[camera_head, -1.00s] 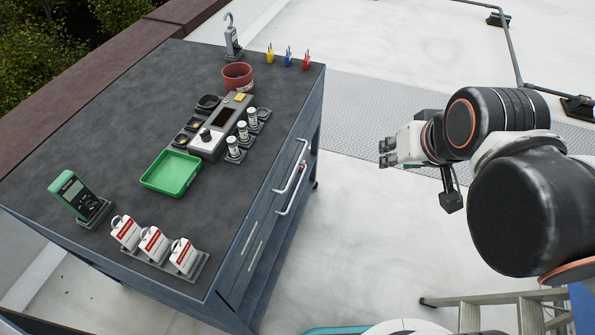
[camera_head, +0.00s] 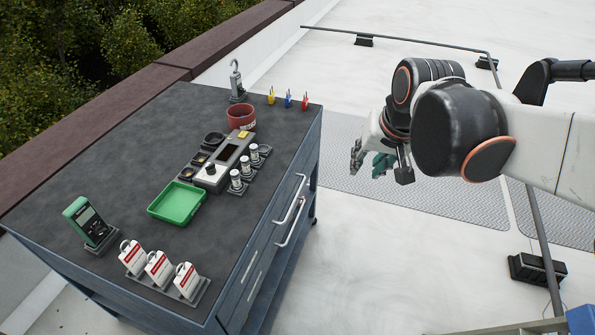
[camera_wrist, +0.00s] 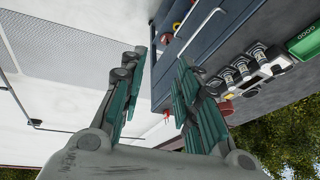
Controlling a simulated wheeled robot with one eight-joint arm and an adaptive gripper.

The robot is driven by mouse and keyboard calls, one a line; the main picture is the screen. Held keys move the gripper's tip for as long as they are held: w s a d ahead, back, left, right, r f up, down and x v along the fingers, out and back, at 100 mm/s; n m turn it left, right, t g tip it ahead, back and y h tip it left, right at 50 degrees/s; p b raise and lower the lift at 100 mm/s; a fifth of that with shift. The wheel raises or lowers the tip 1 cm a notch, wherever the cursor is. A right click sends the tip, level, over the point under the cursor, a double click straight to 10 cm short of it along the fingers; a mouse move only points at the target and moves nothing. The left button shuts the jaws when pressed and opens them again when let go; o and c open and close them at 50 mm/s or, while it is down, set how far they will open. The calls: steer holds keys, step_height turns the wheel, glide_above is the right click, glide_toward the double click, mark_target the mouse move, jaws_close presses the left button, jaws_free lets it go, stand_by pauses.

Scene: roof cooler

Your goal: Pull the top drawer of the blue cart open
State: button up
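The blue cart (camera_head: 233,298) stands at left in the head view with a dark grey top. Its drawer side faces right. The top drawer (camera_head: 270,235) carries the upper metal bar handle (camera_head: 291,200); a second handle (camera_head: 294,222) sits just below. The drawers look shut. My gripper (camera_head: 366,160) is in the air to the right of the cart, apart from the handles. In the wrist view my gripper (camera_wrist: 160,78) has its two green-padded fingers spread, with nothing between them. The cart's drawer side and a handle (camera_wrist: 200,32) show beyond the fingers, upside down.
On the cart top are a green tray (camera_head: 176,203), a red pot (camera_head: 241,117), a green meter (camera_head: 90,222), several white tags (camera_head: 158,268) and small bottles (camera_head: 236,181). A low pipe rail (camera_head: 420,40) runs behind.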

steer(key=w+a+f+m+g+p, duration=0.1)
steer(key=w+a+f, duration=0.15)
steer(key=w, duration=0.25)
steer(key=w+a+f+g, duration=0.1)
steer(key=w+a+f, duration=0.15)
steer(key=w, duration=0.35)
steer(key=m+g+y+p, duration=0.1)
steer(key=g+p, duration=0.1)
glide_toward(296, 196)
steer(key=f+b, duration=0.1)
steer(key=f, duration=0.1)
steer(key=a+f+b, duration=0.1)
steer(key=f+b, duration=0.1)
steer(key=f, duration=0.1)
steer(key=f+b, duration=0.2)
steer(key=shift+w+a+f, duration=0.2)
steer(key=shift+w+f, duration=0.15)
jaws_close()
